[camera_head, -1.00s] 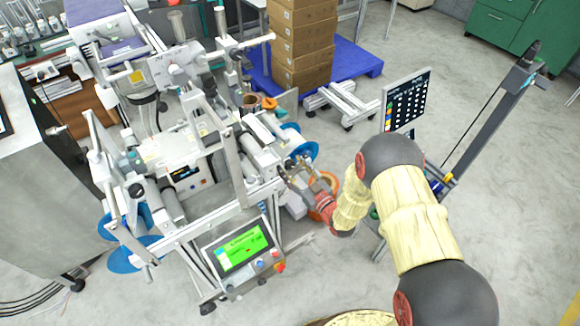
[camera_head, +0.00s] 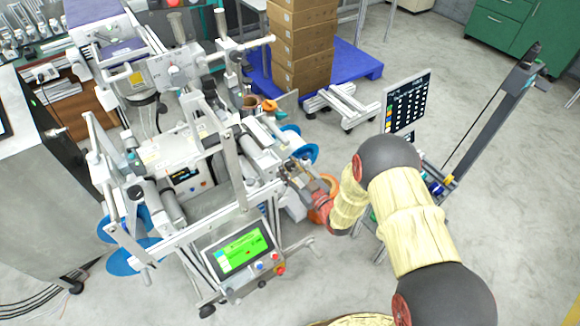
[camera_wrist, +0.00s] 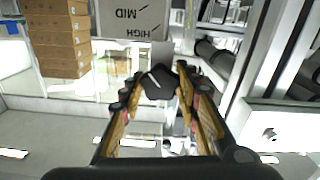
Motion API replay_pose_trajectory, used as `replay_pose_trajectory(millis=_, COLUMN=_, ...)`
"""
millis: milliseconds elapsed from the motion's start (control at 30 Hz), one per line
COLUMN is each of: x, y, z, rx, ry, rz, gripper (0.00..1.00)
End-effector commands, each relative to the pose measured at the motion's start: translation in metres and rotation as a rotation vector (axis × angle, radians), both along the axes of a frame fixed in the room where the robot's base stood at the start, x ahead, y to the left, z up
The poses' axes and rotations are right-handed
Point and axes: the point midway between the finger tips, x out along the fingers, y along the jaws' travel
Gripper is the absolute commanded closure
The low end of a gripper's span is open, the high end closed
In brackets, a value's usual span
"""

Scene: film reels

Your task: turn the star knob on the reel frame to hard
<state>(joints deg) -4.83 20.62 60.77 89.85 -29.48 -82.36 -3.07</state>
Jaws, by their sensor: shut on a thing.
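The star knob (camera_wrist: 158,82) is a dark, lobed knob with a white line on it, in the middle of the wrist view. My gripper (camera_wrist: 163,76) is shut on it, with one fingertip at each side. A grey plate (camera_wrist: 133,18) beyond the knob carries the words MID and HIGH upside down, with tick marks; the word hard cannot be read. In the head view my gripper (camera_head: 290,171) reaches the right side of the metal reel frame (camera_head: 228,158), where the knob is too small or hidden to make out.
A green-lit control panel (camera_head: 240,248) hangs at the frame's front. Blue reels (camera_head: 140,256) sit low at its left. An orange disc (camera_head: 322,208) lies partly behind my wrist. Stacked cardboard boxes (camera_head: 302,45) stand at the back. A chart board (camera_head: 408,103) stands to the right.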

Motion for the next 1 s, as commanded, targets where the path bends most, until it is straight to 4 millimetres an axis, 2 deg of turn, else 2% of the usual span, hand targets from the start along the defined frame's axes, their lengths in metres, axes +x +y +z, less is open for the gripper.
replay_pose_trajectory(millis=233, x=-0.0001, y=0.0001, z=0.0000, rx=0.000, ry=0.000, rz=0.000, gripper=0.93)
replay_pose_trajectory(millis=433, x=0.0000, y=-0.0001, z=0.0001, rx=0.045, ry=0.030, rz=0.000, gripper=0.93)
replay_pose_trajectory(millis=800, x=0.0006, y=-0.0008, z=0.0000, rx=0.306, ry=0.206, rz=0.000, gripper=0.93)
replay_pose_trajectory(millis=1000, x=0.0007, y=-0.0009, z=-0.0002, rx=0.335, ry=0.226, rz=0.000, gripper=0.93)
